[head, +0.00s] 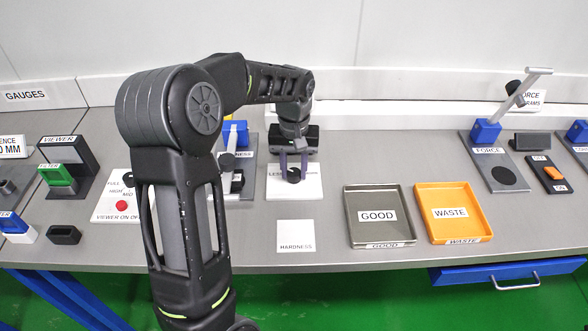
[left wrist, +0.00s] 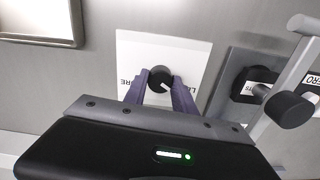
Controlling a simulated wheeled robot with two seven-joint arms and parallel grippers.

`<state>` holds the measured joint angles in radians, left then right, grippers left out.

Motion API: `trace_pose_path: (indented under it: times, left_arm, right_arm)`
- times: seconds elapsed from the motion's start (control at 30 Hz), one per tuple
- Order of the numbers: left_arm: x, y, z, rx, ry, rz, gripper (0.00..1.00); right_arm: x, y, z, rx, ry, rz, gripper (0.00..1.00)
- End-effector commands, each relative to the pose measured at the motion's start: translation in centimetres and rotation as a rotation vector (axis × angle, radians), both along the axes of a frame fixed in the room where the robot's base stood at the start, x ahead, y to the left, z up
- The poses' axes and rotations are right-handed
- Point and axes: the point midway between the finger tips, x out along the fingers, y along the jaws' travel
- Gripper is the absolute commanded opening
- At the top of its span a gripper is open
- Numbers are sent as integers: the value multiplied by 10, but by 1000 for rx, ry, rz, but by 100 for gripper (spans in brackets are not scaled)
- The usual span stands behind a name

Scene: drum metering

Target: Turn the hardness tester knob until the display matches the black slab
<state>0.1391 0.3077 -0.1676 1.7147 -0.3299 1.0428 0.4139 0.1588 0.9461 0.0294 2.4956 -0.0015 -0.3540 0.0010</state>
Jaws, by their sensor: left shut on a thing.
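The round black knob (head: 294,176) stands on a white plate (head: 312,188) marked with "LESS" lettering. My left gripper (head: 292,168) comes down from above with its purple fingers on both sides of the knob, shut on it. In the left wrist view the knob (left wrist: 160,78) sits between the fingertips, with a light mark on its top. The hardness tester (head: 236,132), with a blue block, is just left of the knob plate. My left arm hides much of it, and no display reading can be made out. I cannot identify the black slab with certainty. My right gripper is out of view.
A bare white HARDNESS card (head: 295,245) lies in front of the knob plate. The grey GOOD tray (head: 380,239) and orange WASTE tray (head: 452,239) are to the right, both without contents. A force gauge (head: 489,160) stands further right. A small dark block (head: 64,235) lies at left.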

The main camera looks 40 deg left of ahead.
Motion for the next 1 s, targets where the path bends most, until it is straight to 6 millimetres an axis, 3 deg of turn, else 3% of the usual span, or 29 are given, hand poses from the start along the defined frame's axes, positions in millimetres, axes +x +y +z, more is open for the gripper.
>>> trace_pose_path:
  times: [0.53, 0.57, 0.8, 1.0]
  left_arm:
    - [1, 1, 1, 1, -3, 40, 0]
    - [1, 1, 1, 1, -3, 40, 33]
    - [0, 0, 1, 0, -2, 38, 53]
    - [0, 0, 0, 1, -1, 37, 54]
  right_arm:
    - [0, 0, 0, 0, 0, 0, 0]
    - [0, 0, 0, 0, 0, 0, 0]
    - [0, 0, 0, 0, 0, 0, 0]
    - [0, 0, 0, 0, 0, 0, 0]
